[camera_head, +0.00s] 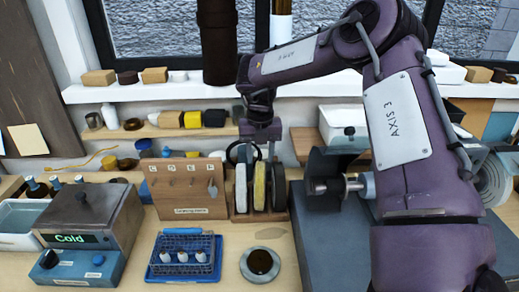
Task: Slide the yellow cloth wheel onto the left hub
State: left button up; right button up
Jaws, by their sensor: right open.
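The yellow cloth wheel (260,186) stands upright in a small wooden rack (240,216), between a pale wheel (241,187) on its left and a dark wheel (278,187) on its right. My right gripper (261,152) points down just above the rack, over the top of the yellow wheel. It is open; I cannot tell whether its fingers straddle the wheel's rim. The left hub (319,187) is at the left end of the metal spindle, right of the rack, with a dark curved guard (322,165) behind it. My left gripper is out of view.
A wooden board with hooks (184,188) stands left of the rack. In front are a blue tray (184,257) and a round dish (260,264). A grey box marked "Cold" (92,218) is at the left. My right arm covers much of the machine (330,240).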

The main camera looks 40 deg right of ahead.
aim_at(260, 167)
jog(key=shift+s+a, duration=0.1)
jog(key=shift+s+a+f+b, duration=0.15)
jog(key=shift+f+b, duration=0.2)
jog(key=shift+f, duration=0.4)
jog(key=shift+f+b, duration=0.85)
jog(key=shift+f, duration=0.05)
jog(key=shift+f+b, duration=0.6)
jog(key=shift+f, duration=0.15)
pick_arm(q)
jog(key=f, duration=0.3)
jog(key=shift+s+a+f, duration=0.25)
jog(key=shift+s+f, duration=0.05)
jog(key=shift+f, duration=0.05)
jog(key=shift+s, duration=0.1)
pick_arm(e)
jog(key=shift+c, duration=0.2)
